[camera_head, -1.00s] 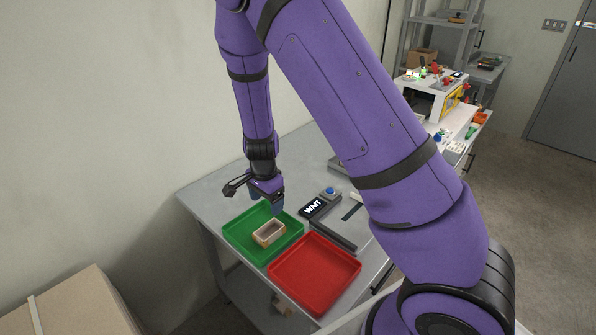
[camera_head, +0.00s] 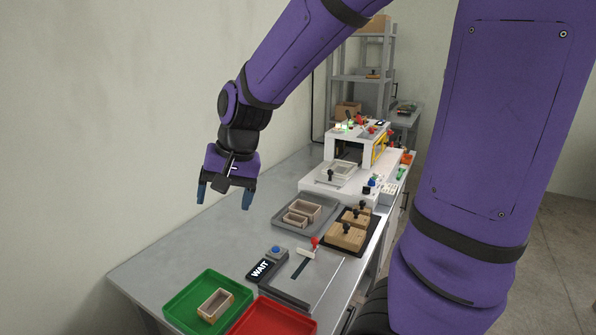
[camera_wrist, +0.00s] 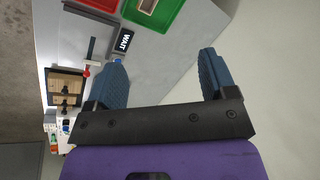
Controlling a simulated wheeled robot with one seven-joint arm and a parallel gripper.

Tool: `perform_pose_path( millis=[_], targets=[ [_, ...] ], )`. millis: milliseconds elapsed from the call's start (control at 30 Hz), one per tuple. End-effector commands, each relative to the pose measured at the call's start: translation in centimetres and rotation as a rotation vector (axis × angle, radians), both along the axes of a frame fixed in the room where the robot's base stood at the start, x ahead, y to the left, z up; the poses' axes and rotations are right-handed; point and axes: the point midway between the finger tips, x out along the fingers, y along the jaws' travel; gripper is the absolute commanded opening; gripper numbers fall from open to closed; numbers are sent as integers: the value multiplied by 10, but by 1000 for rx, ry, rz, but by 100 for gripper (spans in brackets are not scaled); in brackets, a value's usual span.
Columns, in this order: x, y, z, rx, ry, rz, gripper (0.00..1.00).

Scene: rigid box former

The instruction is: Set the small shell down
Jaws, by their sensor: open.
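A small tan open box shell (camera_head: 215,304) sits in the green tray (camera_head: 178,308) at the front left of the table, and part of it shows at the top of the wrist view (camera_wrist: 148,6). My gripper (camera_head: 224,198) is open and empty, raised above the table's far left side, well apart from the shell. In the wrist view both blue fingers (camera_wrist: 165,75) stand wide apart with nothing between them. Two more open shells (camera_head: 304,209) lie in a grey tray (camera_head: 284,227) at mid-table.
A red tray (camera_head: 275,320) adjoins the green one. Behind them are a WAIT sign (camera_head: 261,269), a blue button (camera_head: 276,251) and a red-knobbed lever (camera_head: 315,242). Wooden blocks with black knobs (camera_head: 347,233) sit right; a white machine (camera_head: 345,145) stands behind. The left table is clear.

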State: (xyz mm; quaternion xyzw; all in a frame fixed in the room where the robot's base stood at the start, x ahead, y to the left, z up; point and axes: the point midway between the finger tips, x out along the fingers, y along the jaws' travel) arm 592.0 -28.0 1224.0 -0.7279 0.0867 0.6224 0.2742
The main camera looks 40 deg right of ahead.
Motion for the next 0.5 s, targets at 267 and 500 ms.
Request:
perform_pose_path(
  millis=[267,500],
  targets=[
    [-67,-19,56,-109,-152,207,78],
    [-125,-33,83,-258,-252,356,78]
  ],
)
